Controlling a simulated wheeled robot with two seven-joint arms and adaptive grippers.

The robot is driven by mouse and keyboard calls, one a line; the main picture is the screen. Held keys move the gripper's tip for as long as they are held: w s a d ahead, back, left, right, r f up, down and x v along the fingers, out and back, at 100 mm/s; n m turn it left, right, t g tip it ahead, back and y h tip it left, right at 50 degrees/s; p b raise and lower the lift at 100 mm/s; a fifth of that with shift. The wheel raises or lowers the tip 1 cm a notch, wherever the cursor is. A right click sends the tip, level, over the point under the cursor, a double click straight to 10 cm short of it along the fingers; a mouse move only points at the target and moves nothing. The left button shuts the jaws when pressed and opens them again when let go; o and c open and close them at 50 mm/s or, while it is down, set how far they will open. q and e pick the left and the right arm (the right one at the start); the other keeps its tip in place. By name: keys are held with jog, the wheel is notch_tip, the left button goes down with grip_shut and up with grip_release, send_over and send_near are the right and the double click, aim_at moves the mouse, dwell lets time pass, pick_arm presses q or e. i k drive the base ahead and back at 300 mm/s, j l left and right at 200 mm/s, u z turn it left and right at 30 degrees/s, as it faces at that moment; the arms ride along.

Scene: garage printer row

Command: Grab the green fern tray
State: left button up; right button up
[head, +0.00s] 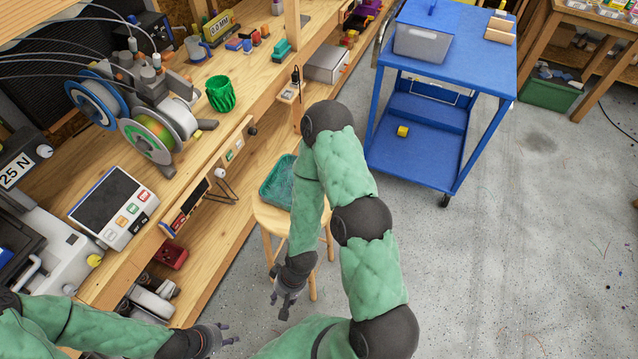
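A fern-green tray (269,190) with raised walls sits on a round wooden stool (269,219), and my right arm hides its right part. What lies inside it is not clear. My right gripper (279,309) hangs low in front of the stool, apart from the tray and nearer the bottom edge. Its fingers look apart, with nothing between them. My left gripper (232,334) is at the bottom, left of my right one and well away from the tray. Its fingers also look apart and empty.
A wooden workbench (245,120) runs along the left, holding a green ribbed cup (221,94), filament spools (148,135) and a control panel (113,207). A blue cart (474,50) stands beyond my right arm, with a yellow block (402,131) on its lower shelf. The floor at right is mostly clear.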

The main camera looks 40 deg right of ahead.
aim_at(289, 182)
jog(key=i+j+z, duration=0.1)
jog(key=z, duration=0.35)
jog(key=j+z, duration=0.2)
jog(key=z, duration=0.2)
jog(key=i+j+z, duration=0.1)
jog(key=j+z, duration=0.15)
jog(key=z, duration=0.2)
jog(key=j+z, duration=0.15)
jog(key=z, duration=0.3)
